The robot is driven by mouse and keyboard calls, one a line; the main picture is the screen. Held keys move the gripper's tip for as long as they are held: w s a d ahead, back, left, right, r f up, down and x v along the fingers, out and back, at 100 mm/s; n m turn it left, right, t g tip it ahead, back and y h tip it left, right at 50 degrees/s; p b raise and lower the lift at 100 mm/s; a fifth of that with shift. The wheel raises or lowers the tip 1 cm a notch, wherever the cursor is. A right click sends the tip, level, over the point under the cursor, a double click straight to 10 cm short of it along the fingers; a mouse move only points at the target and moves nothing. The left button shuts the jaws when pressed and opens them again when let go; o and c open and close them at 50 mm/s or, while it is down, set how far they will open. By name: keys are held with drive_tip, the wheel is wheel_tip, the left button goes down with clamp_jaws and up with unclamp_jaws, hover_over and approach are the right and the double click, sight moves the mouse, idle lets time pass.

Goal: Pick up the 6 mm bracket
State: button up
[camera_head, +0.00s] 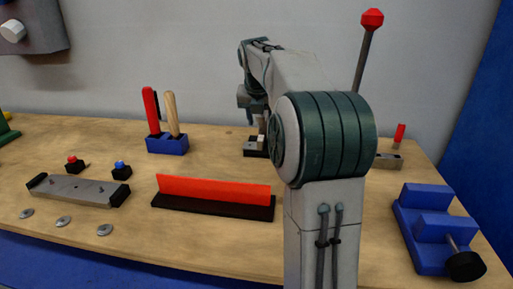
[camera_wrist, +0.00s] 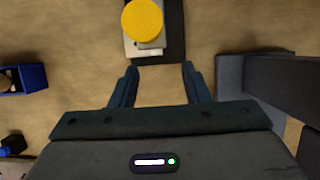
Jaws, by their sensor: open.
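My gripper (camera_wrist: 159,67) is open, with bare wooden bench between its fingertips in the wrist view. Just beyond the fingertips is a black base (camera_wrist: 174,42) carrying pale grey and white pieces (camera_wrist: 130,46) and a round yellow piece (camera_wrist: 143,20) seen from above. In the head view my gripper (camera_head: 250,116) is above a small black holder (camera_head: 252,153) with light parts on it, partly hidden by my arm. No size marking is legible, so I cannot tell which part is the 6 mm bracket.
A blue holder (camera_head: 167,145) with red and tan handles stands left of my gripper. A red strip on a black base (camera_head: 214,205) lies in front. A grey block (camera_head: 387,160) and a blue vise (camera_head: 428,225) stand at right. A tall red-knobbed lever (camera_head: 366,45) rises behind my arm.

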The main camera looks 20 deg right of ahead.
sight(260, 140)
drive_tip(key=x, duration=0.3)
drive_tip(key=shift+f, duration=0.15)
drive_tip(key=x, duration=0.1)
drive_tip(key=b+x, duration=0.1)
drive_tip(key=x, duration=0.1)
drive_tip(key=b+x, duration=0.1)
drive_tip(key=shift+a+f, duration=0.3)
drive_tip(key=shift+f, duration=0.1)
drive_tip(key=shift+w+d+f, duration=0.1)
drive_tip(key=shift+w+f, duration=0.15)
drive_tip(key=shift+f, duration=0.1)
drive_tip(key=shift+r, duration=0.1)
clamp_jaws()
